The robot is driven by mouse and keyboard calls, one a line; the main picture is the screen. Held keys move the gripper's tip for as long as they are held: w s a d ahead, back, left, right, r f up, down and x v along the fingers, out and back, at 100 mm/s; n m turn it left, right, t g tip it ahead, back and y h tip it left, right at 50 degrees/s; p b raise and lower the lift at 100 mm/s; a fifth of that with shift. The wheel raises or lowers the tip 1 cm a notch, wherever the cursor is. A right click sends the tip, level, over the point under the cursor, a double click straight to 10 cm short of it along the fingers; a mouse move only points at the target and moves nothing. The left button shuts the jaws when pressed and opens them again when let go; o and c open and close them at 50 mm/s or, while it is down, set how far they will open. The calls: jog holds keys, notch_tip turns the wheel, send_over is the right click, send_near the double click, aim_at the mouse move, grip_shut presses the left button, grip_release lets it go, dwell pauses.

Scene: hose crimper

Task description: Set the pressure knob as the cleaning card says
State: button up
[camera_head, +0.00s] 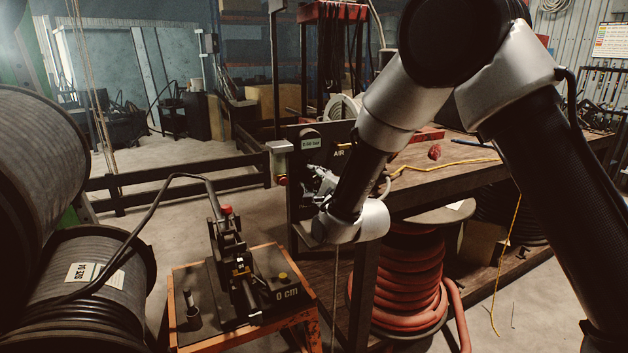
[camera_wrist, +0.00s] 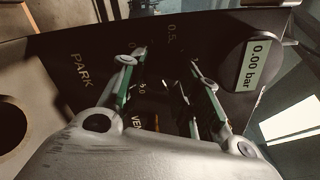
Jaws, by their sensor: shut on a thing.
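A dark control panel (camera_wrist: 60,45) fills most of the wrist view, with PARK, 0.5, 5.0 and partly covered VENT lettering. Its round gauge (camera_wrist: 257,65) reads 0.00 bar. My gripper (camera_wrist: 163,62) is at the panel, with its two fingers closed on the dark pressure knob (camera_wrist: 164,85) between them. In the head view my gripper (camera_head: 322,185) is at the panel below the gauge (camera_head: 310,143) and the AIR label (camera_head: 342,152). A wall chart (camera_head: 612,40) hangs at upper right; its text is too small to read.
A workbench (camera_head: 450,165) with a red hose reel (camera_head: 408,270) below stands behind and right of my arm. Large cable drums (camera_head: 95,275) crowd the left. Open floor lies behind the crimper.

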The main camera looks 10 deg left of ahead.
jog(key=shift+d+f, duration=0.1)
jog(key=o, duration=1)
jog(key=v, duration=1.2)
